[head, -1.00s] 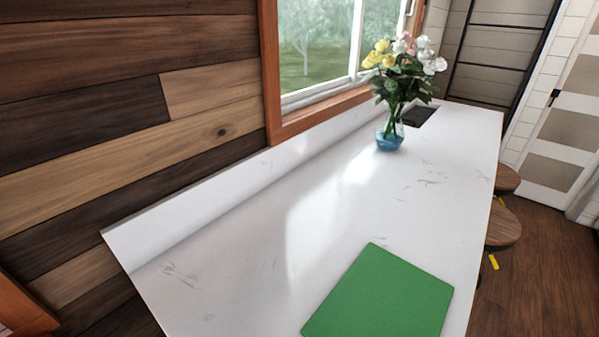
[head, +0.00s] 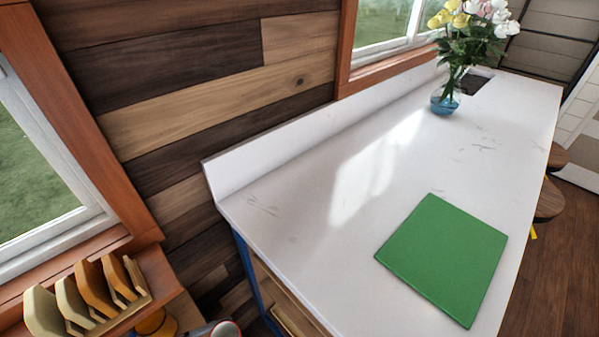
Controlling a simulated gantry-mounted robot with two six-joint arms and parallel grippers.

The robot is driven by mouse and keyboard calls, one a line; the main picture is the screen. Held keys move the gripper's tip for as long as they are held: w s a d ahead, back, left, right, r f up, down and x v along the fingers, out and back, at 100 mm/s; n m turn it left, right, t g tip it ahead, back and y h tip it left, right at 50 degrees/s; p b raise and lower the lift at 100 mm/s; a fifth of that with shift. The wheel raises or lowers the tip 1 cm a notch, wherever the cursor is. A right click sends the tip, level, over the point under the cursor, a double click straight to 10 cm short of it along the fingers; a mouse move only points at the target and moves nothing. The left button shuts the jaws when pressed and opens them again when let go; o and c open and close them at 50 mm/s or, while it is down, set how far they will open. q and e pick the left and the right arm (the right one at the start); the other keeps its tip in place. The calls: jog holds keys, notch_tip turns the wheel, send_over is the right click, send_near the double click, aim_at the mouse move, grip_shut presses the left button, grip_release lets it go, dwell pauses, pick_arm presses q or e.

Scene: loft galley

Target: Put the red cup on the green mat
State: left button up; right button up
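The green mat (head: 443,258) lies flat and bare on the white counter, near its front right part. No whole red cup shows. At the bottom edge a small part of a round thing with a reddish top and a pale rim (head: 225,328) is in view, cut off by the frame. I cannot tell whether it is the red cup. Neither of my grippers is in view.
A blue glass vase (head: 445,98) with flowers stands at the counter's far end. A rack (head: 100,300) with several upright boards or plates sits at lower left, beside an orange-yellow thing (head: 156,322). The counter's middle (head: 340,200) is clear. Stools (head: 548,202) stand at right.

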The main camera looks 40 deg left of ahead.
pick_arm(q)
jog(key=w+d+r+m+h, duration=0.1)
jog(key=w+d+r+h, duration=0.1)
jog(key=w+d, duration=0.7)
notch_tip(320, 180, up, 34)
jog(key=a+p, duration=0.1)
jog(key=p, duration=3.3)
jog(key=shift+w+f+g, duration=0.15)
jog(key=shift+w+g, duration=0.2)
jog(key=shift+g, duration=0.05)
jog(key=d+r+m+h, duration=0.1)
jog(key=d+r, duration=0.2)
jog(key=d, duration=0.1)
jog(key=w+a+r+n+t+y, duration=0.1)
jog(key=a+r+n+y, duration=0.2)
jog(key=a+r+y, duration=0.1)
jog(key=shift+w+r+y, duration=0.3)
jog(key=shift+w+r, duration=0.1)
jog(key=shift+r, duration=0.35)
